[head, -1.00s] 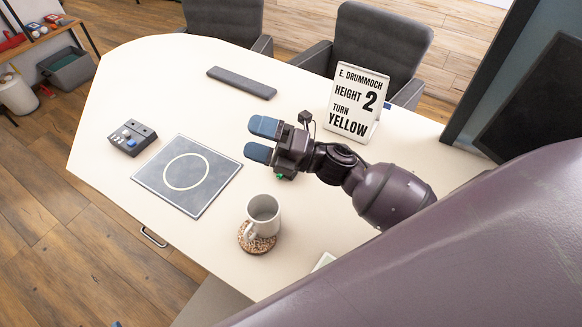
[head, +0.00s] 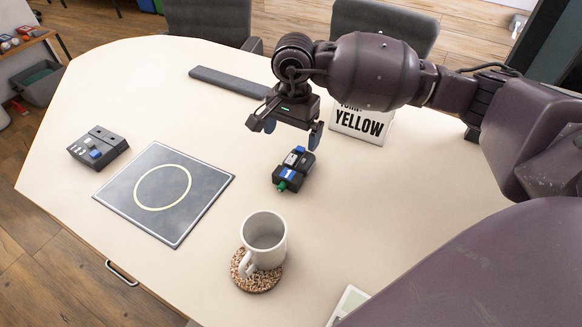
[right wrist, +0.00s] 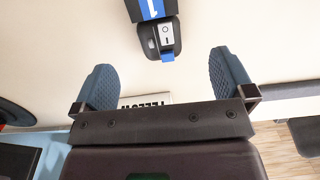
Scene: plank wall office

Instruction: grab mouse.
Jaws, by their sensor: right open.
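A small black device (head: 293,170) with blue bands and a green end lies on the table. It is the likeliest mouse, but I cannot tell for sure. In the right wrist view the device (right wrist: 160,35) shows at the top, with a grey switch panel and a blue label, and its far part is cut off. My right gripper (head: 290,128) is open and empty, just above and behind the device in the head view, fingers pointing down. In the right wrist view its blue fingertips (right wrist: 163,65) stand apart, with the device beyond the gap. My left gripper is not in view.
A mug (head: 264,240) on a coaster (head: 262,281) stands in front of the device. A dark mat with a ring (head: 195,212) and a control box (head: 98,147) lie to the left. A dark bar (head: 228,82) and a sign (head: 360,124) are behind. Table right of the device is clear.

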